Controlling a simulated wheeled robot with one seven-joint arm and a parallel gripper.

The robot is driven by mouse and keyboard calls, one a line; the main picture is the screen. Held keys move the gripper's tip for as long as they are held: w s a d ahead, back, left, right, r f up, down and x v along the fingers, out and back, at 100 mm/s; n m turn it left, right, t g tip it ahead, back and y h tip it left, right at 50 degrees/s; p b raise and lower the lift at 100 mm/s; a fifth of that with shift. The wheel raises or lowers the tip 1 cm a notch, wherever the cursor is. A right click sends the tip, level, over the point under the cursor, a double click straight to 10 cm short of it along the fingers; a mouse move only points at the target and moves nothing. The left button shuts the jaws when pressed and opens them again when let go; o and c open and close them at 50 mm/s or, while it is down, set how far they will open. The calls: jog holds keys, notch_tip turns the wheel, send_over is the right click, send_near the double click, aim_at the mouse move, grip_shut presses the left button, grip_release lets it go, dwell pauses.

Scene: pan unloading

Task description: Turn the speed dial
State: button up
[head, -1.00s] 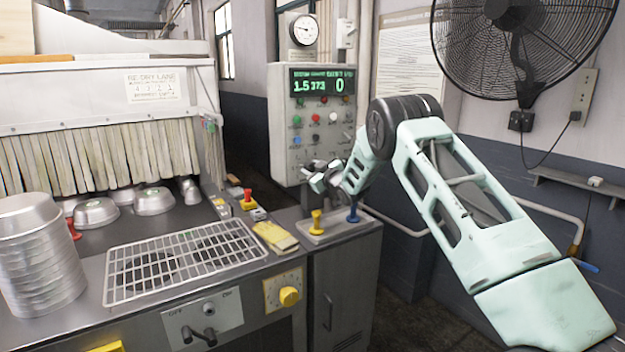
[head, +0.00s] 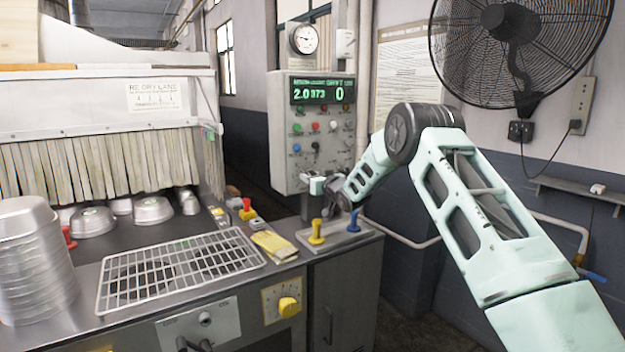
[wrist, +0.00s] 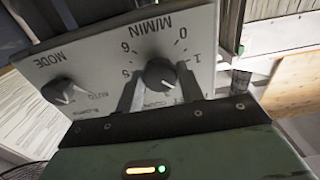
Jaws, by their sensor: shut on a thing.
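The speed dial (wrist: 160,74) is a dark round knob on a pale panel marked M/MIN, with numbers around it; the lettering appears upside down in the wrist view. My gripper (wrist: 161,82) is shut on it, one finger at each side. In the head view my gripper (head: 322,187) is at the lower right of the grey control box (head: 285,150), and the dial cannot be made out there. The box's green display (head: 322,90) reads 2.0, 373 and 0.
A second knob marked MODE (wrist: 62,91) sits beside the dial. Below my gripper, a tray (head: 335,240) holds a yellow peg (head: 317,231) and a blue peg (head: 354,221). A wire rack (head: 180,266) and stacked pans (head: 35,260) stand left. A fan (head: 520,40) hangs upper right.

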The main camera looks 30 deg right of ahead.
jog(key=shift+f, duration=0.1)
jog(key=o, duration=1)
jog(key=shift+c, duration=0.2)
jog(key=s+b, duration=0.4)
jog(key=s, duration=1.3)
jog(key=shift+s+d, duration=0.2)
jog(key=shift+d, duration=0.05)
